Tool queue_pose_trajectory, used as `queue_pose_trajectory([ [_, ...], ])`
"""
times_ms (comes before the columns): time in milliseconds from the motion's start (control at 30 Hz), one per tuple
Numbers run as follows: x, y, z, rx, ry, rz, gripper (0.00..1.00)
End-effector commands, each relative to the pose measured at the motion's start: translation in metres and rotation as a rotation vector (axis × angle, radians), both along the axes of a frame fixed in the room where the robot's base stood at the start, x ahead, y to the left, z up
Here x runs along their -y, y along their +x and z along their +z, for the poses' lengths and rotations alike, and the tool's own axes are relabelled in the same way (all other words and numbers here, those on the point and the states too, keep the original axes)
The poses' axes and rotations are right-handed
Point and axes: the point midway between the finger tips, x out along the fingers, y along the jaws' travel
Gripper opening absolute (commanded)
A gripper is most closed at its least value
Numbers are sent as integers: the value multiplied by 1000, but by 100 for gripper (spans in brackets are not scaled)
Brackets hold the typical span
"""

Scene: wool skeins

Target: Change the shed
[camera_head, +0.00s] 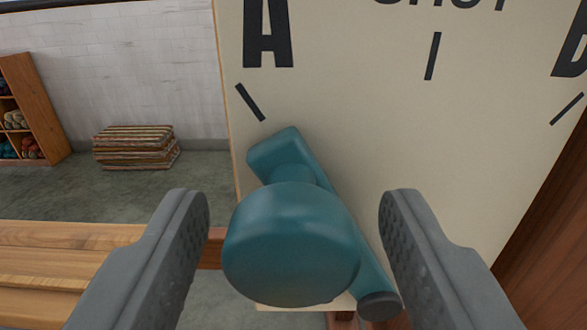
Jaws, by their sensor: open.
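A teal lever with a round knob (290,245) is mounted in front of a cream panel (400,140). The panel has a black letter A at upper left, a partly cut-off word at the top middle, and another letter cut off at the right edge. Each has a tick mark below it. The lever's upper end tilts to the left, close to the tick under A; its dark-tipped lower end is at lower right. My gripper (292,230) is open, with one finger on each side of the knob. Gaps show between the knob and both fingers.
A wooden bench or beam (60,260) lies at lower left, and a brown wooden post (550,240) stands at the right. A striped stack (137,147) and a shelf with wool skeins (30,110) stand farther back by the white wall.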

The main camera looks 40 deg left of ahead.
Motion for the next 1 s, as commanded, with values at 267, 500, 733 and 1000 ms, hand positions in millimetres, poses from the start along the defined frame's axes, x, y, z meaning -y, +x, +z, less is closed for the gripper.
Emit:
queue_pose_trajectory([
  [267, -6, 5, 0, 1, -1, 1, 54],
  [500, -5, 5, 0, 0, 0, 1, 34],
  [733, -5, 5, 0, 0, 0, 1, 0],
  [1000, -3, 7, 2, -22, 22, 0, 0],
])
